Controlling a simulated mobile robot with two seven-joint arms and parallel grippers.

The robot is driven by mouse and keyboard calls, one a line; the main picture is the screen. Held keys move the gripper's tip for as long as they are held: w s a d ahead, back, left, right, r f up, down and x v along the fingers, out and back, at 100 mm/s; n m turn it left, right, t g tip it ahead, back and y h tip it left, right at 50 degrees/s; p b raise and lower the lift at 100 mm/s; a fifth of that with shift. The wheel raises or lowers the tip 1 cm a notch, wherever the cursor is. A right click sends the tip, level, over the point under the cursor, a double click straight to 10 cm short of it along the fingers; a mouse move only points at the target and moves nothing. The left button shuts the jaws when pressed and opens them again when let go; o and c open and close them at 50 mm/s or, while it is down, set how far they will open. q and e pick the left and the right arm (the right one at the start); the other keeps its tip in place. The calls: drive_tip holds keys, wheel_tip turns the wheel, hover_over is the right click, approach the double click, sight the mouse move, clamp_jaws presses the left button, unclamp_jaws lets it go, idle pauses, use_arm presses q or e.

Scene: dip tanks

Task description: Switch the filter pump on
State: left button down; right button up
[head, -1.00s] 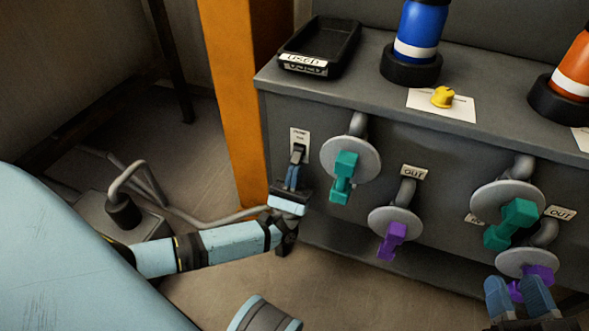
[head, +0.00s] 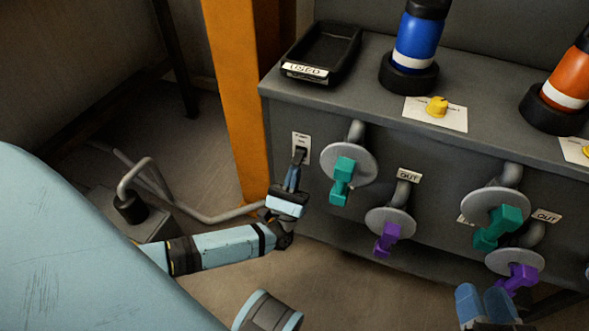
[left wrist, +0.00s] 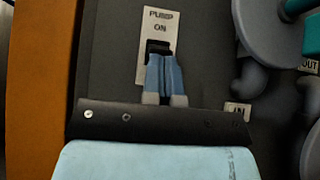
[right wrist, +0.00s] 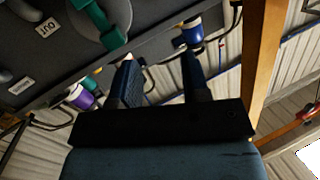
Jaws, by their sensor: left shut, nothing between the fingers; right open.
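The pump switch (head: 300,155) is a small black rocker on a white plate on the grey tank front, left of the first teal valve. My right gripper (head: 484,294) is open and empty, low at the right near a purple valve handle (head: 517,278).
Teal valves (head: 343,178) and purple valves (head: 388,238) stick out of the tank front, right of the switch. An orange post (head: 235,90) stands close on the left. A black "USED" tray (head: 318,72) and bottles (head: 415,45) stand on top.

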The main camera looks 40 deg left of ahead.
wheel_tip(320, 180, up, 10)
drive_tip(key=t+p, duration=0.4)
drive_tip(key=p, duration=0.2)
use_arm(q)
drive_tip(key=r+g, duration=0.1)
drive_tip(key=g, duration=0.1)
drive_tip(key=s+r+g+h, duration=0.1)
drive_tip(key=g, duration=0.1)
drive_tip(key=shift+d, duration=0.1)
wheel_tip(320, 180, up, 20)
drive_tip(key=p, duration=0.6)
drive_tip(key=shift+r, duration=0.1)
use_arm(e)
drive_tip(key=s+d+f+m+g+h, duration=0.1)
drive_tip(key=d+f+g+h, duration=0.3)
drive_tip(key=f, duration=0.7)
drive_tip(key=shift+s+d+g, duration=0.3)
drive_tip(key=shift+d+g, duration=0.35)
drive_tip(key=shift+g, duration=0.05)
